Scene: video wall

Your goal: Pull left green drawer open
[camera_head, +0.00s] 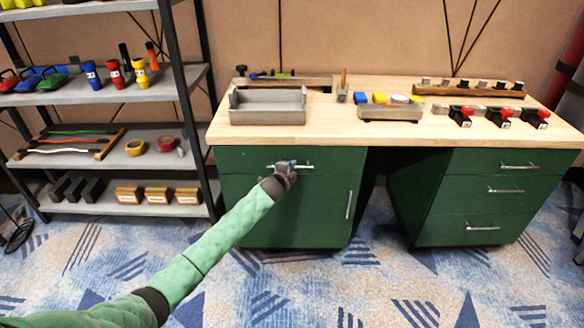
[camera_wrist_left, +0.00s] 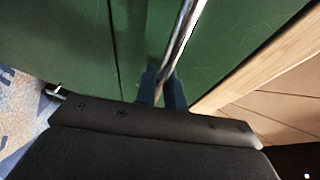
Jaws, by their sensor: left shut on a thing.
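The left green drawer (camera_head: 240,158) is the top front of the left cabinet, under the wooden tabletop, and looks closed in the head view. Its silver bar handle (camera_head: 303,167) runs level across the front. In the left wrist view the handle (camera_wrist_left: 186,30) runs down between the two dark fingers of my left gripper (camera_wrist_left: 164,88). The drawer front (camera_wrist_left: 220,50) fills much of that view. My right gripper is not in view.
A cabinet door with an upright handle (camera_head: 348,204) is below the drawer. Another green drawer unit (camera_head: 470,210) stands at the right. The wooden tabletop (camera_head: 340,130) holds a grey tray (camera_head: 268,115) and tools. A metal shelf (camera_head: 110,208) stands at the left. The carpet in front is clear.

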